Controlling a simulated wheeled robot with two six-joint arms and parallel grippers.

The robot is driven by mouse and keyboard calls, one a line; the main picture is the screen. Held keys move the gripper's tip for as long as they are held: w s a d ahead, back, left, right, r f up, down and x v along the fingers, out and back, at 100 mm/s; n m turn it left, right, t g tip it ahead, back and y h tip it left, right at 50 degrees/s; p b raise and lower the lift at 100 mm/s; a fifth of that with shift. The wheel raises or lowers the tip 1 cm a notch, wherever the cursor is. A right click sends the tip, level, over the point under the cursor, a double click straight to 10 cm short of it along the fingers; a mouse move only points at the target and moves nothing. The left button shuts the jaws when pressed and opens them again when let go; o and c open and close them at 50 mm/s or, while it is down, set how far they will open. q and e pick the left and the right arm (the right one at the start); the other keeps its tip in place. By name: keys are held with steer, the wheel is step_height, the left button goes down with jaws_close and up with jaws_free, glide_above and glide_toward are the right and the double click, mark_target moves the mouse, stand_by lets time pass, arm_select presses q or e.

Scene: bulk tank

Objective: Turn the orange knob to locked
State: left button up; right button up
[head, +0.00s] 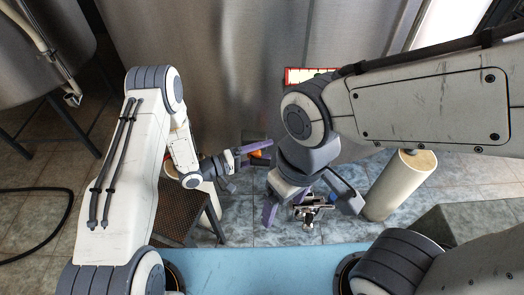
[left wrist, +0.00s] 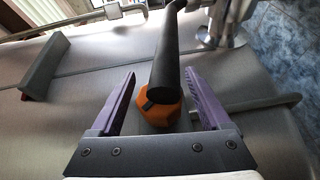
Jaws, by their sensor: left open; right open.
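The orange knob (left wrist: 165,108) sits between the two purple fingers of my left gripper (left wrist: 158,88) in the left wrist view, with space on both sides. A black bar (left wrist: 168,60) rises from the knob, and its near end covers part of the knob. In the head view the orange knob (head: 256,154) is a small patch, mostly hidden by my left gripper (head: 266,153), which is open around it in front of the steel tank. My right gripper (head: 308,212) is open, lower and to the right. I cannot see a locked mark.
The steel tank wall (head: 205,60) fills the back. A metal fitting (head: 312,209) shows by my right gripper. A cream cylinder (head: 400,184) stands at the right, and a brown perforated step (head: 182,212) stands below my left gripper. A black hose (head: 66,210) lies on the floor.

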arm_select(q)
jaws_close()
steer(key=shift+a+f+m+g+y+p, duration=0.1)
steer(key=shift+f+m+g+y+p, duration=0.25)
steer(key=shift+y+p, duration=0.95)
steer(key=shift+a+f+m+g+y+p, duration=0.2)
steer(key=shift+m+y+p, duration=0.25)
steer(key=shift+y+p, duration=0.85)
steer(key=shift+a+f+m+g+y+p, duration=0.15)
steer(key=shift+m+g+y+p, duration=0.25)
steer(key=shift+y+p, duration=0.85)
jaws_free()
steer(key=shift+f, duration=0.1)
